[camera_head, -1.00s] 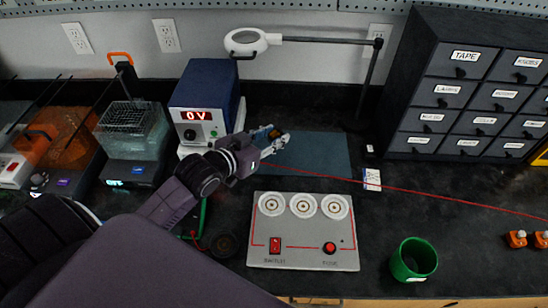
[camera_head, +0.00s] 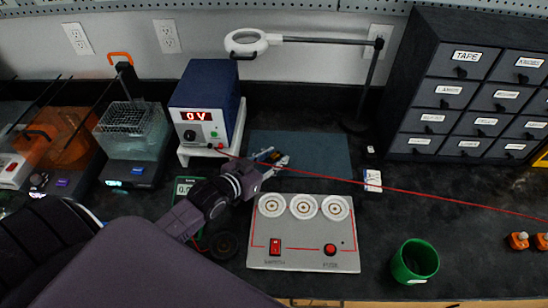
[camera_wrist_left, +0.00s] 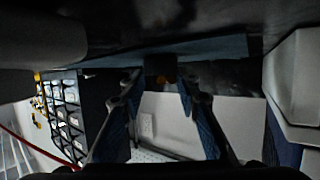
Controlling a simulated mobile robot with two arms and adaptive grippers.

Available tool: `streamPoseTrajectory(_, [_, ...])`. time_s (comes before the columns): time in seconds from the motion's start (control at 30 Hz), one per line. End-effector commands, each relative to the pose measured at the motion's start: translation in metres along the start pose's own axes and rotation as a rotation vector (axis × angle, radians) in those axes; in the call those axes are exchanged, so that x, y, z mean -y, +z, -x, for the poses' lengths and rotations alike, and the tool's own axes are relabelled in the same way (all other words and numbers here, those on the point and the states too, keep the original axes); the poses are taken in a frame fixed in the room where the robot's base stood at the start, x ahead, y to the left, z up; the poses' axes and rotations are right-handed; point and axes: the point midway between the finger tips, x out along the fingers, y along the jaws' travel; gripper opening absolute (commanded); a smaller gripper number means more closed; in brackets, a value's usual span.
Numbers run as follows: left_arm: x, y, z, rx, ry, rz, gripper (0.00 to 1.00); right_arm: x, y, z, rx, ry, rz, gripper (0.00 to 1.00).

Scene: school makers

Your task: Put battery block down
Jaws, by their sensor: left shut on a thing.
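My left gripper (camera_head: 272,160) is at the near left edge of the blue-grey mat (camera_head: 318,153), just behind the white panel box with three round sockets. It is shut on a small dark block with an orange spot, which I take as the battery block. The block shows between the fingertips in the left wrist view (camera_wrist_left: 161,74), close to the mat's edge. Most of the block is hidden by the fingers in the head view. I cannot tell whether it touches the surface. My right gripper is not in view.
The socket panel (camera_head: 303,258) lies just in front of the gripper. A power supply (camera_head: 205,105) reading 0 V stands behind left. A red wire (camera_head: 430,194) crosses the bench. A green cup (camera_head: 414,262) stands front right. A lamp (camera_head: 247,42) hangs above the back. The mat's right part is clear.

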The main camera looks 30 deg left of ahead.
Motion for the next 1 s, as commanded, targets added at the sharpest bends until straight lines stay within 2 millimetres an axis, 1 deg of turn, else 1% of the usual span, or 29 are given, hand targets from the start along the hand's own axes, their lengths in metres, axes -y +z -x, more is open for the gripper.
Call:
streamPoseTrajectory(0.03, [0.000, 0.002, -0.001, 0.000, 0.000, 0.000, 0.05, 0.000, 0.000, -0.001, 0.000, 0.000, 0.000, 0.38])
streamPoseTrajectory(0.07, [0.000, 0.002, -0.001, 0.000, 0.000, 0.000, 0.33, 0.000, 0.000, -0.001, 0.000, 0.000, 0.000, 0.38])
streamPoseTrajectory(0.2, [0.000, 0.001, -0.001, 0.000, 0.000, 0.000, 0.48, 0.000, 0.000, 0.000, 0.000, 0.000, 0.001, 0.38])
streamPoseTrajectory(0.57, [0.000, -0.002, 0.003, 0.001, 0.000, 0.000, 0.48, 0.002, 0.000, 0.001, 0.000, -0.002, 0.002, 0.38])
streamPoseTrajectory(0.67, [0.000, 0.000, 0.012, 0.002, 0.000, 0.000, 0.48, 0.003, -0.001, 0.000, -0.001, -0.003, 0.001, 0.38])
streamPoseTrajectory(0.77, [0.000, 0.000, 0.028, 0.003, 0.001, -0.001, 0.48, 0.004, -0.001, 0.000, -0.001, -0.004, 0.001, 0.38])
streamPoseTrajectory(1.0, [0.000, 0.001, 0.071, 0.004, 0.001, 0.000, 0.48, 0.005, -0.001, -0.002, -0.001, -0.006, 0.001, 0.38])
